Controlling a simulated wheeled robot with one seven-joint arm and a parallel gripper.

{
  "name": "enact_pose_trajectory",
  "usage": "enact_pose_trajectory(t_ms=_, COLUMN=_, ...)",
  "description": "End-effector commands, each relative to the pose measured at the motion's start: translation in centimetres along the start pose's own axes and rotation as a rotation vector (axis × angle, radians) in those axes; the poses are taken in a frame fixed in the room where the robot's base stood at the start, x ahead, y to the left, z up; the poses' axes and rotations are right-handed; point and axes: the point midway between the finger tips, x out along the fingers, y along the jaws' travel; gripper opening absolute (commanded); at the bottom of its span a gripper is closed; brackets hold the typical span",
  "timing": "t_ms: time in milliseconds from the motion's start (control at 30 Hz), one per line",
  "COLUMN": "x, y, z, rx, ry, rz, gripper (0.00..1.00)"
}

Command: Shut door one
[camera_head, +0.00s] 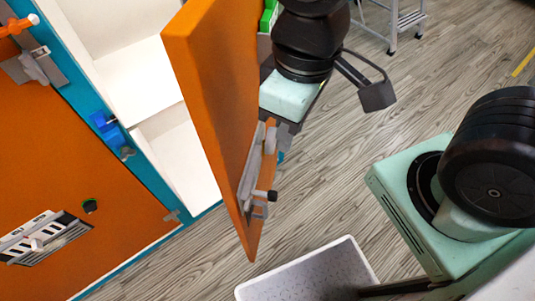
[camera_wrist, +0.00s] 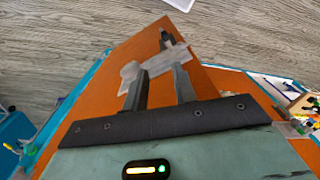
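An orange door (camera_head: 215,100) stands open, swung out from a locker compartment with a white interior (camera_head: 140,80). It carries a grey latch plate with a dark-tipped handle (camera_head: 262,195) low on its free side. No number is readable on it. The end of my arm is behind the door in the head view, and the door hides my fingers there. In the wrist view my gripper (camera_wrist: 158,82) has its two dark fingers apart, over an orange door panel (camera_wrist: 100,95) and close to a grey latch fitting (camera_wrist: 160,60). I cannot tell whether they touch it.
A closed orange panel (camera_head: 60,170) with a striped grey plate (camera_head: 45,238) is at left, in a blue frame (camera_head: 150,175). A pale bin (camera_head: 310,272) stands on the wood floor below the door. A metal step stand (camera_head: 395,20) is at the back. Floor between is clear.

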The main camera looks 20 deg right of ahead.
Motion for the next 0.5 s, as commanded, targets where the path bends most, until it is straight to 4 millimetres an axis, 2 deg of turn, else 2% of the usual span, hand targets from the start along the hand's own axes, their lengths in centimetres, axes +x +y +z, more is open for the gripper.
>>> enact_pose_trajectory(t_ms=33, x=0.1, y=0.0, z=0.0, rx=0.004, ry=-0.002, rz=-0.001, gripper=0.13)
enact_pose_trajectory(t_ms=100, x=0.6, y=0.3, z=0.0, rx=0.037, ry=-0.017, rz=-0.009, gripper=0.0)
enact_pose_trajectory(t_ms=233, x=3.1, y=1.6, z=-0.1, rx=0.228, ry=-0.104, rz=-0.052, gripper=0.0)
enact_pose_trajectory(t_ms=500, x=11.4, y=6.0, z=0.2, rx=0.956, ry=-0.441, rz=-0.198, gripper=0.0)
